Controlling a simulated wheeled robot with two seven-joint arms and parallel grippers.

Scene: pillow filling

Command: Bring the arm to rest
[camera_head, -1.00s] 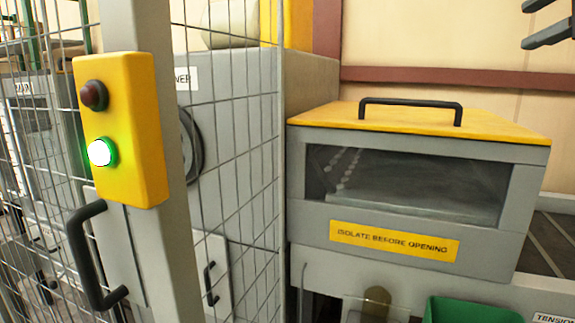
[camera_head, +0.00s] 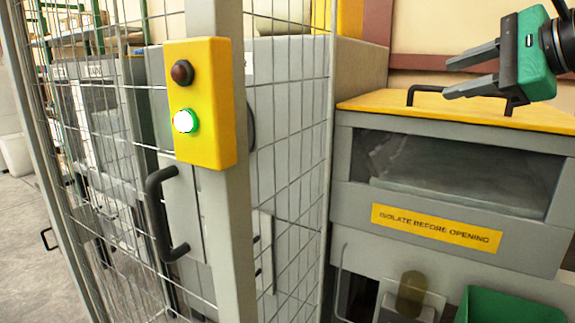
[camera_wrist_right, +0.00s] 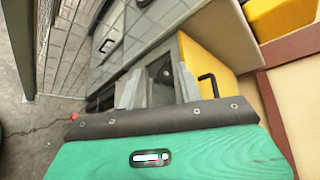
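My right gripper (camera_head: 462,76) comes in at the upper right of the head view, in front of the yellow-lidded machine. Its two dark fingers point left with a gap between them, and nothing is held there. In the right wrist view the fingers (camera_wrist_right: 158,92) also stand apart with nothing between them. The green and black wrist shows behind the fingers. My left gripper is not in view.
A wire mesh fence (camera_head: 290,150) with a grey post carries a yellow box (camera_head: 212,135) with a red button and a lit green button. A black door handle (camera_head: 158,215) is below. The grey machine (camera_head: 345,205) and a green bin (camera_head: 510,308) stand right.

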